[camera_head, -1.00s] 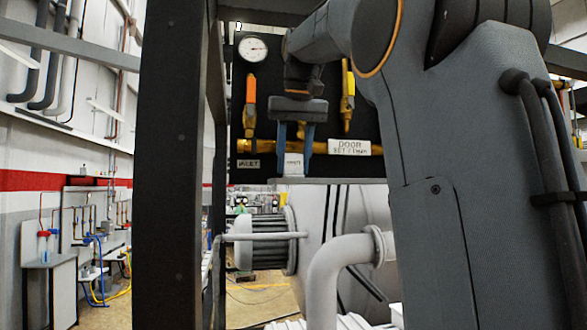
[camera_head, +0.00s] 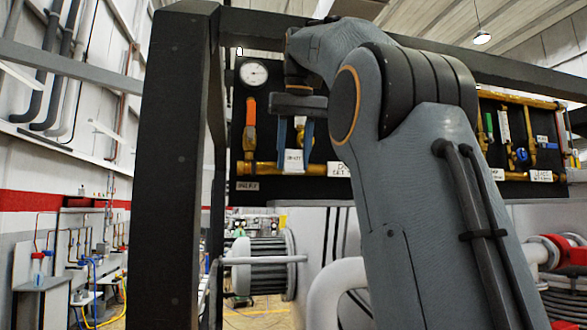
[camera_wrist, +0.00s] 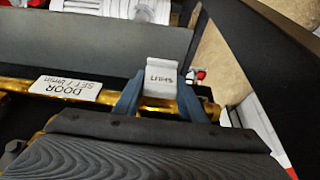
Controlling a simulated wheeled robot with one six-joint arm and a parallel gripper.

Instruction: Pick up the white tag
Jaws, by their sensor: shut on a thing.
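The white tag (camera_head: 293,160) is a small white plate with dark lettering, seen in the head view in front of the brass pipe on the dark panel. My gripper (camera_head: 294,160) is shut on it, with a blue finger on each side. In the wrist view the tag (camera_wrist: 161,74) sits between the two blue fingertips (camera_wrist: 160,92), upper part clear of them. The brass pipe (camera_wrist: 112,101) runs behind the fingers. I cannot tell whether the tag touches the pipe or panel.
A white DOOR label (camera_wrist: 66,88) is beside the fingers. A gauge (camera_head: 254,73) and an orange-handled valve (camera_head: 249,116) are left of my gripper. A dark frame post (camera_head: 172,170) stands further left. Pale vessel piping (camera_head: 340,285) lies below.

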